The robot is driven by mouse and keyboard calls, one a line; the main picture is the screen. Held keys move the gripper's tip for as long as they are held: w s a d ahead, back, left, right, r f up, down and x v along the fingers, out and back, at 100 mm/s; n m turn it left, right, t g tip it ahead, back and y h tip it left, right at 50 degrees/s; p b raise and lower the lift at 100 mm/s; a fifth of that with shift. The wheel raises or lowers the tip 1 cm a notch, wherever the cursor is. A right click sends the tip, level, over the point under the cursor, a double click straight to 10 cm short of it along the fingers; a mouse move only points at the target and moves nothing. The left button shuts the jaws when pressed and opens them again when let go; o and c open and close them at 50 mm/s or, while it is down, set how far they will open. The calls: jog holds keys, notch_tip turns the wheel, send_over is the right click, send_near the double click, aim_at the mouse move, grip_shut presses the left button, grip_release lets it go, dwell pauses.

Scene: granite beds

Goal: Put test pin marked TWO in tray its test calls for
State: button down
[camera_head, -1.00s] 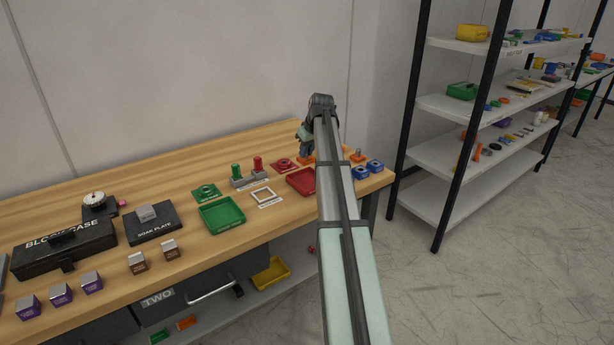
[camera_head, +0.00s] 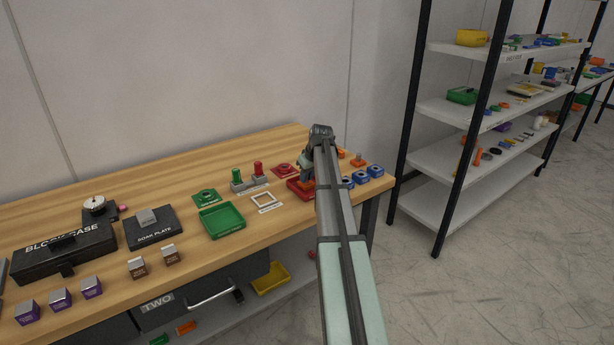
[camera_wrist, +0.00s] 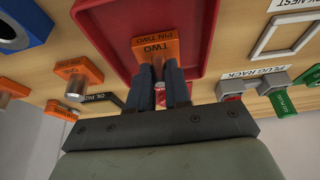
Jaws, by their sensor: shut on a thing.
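The orange test pin (camera_wrist: 158,48), marked TWO and PIN TWO, is between my gripper's fingers (camera_wrist: 158,82) in the wrist view. The fingers are shut on it. The pin's orange head lies over the floor of the red tray (camera_wrist: 195,55); I cannot tell whether it touches the tray. In the head view my gripper (camera_head: 306,174) points down at the red tray (camera_head: 293,189), and my arm hides part of the tray. The green tray (camera_head: 222,220) stands to the left, empty.
Another orange pin, marked ONE (camera_wrist: 78,72), stands beside the red tray. Blue pieces (camera_head: 361,177) are at the bench's right end. A white square frame (camera_head: 266,202), a plug rack (camera_head: 245,184) and a red plate (camera_head: 284,170) are nearby. The black block case (camera_head: 62,252) is far left.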

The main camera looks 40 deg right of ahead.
jog(key=c, duration=1.5)
grip_release()
jog(key=shift+f, duration=0.15)
jog(key=o, duration=0.4)
jog(key=v, duration=1.2)
jog(key=shift+r, duration=0.25)
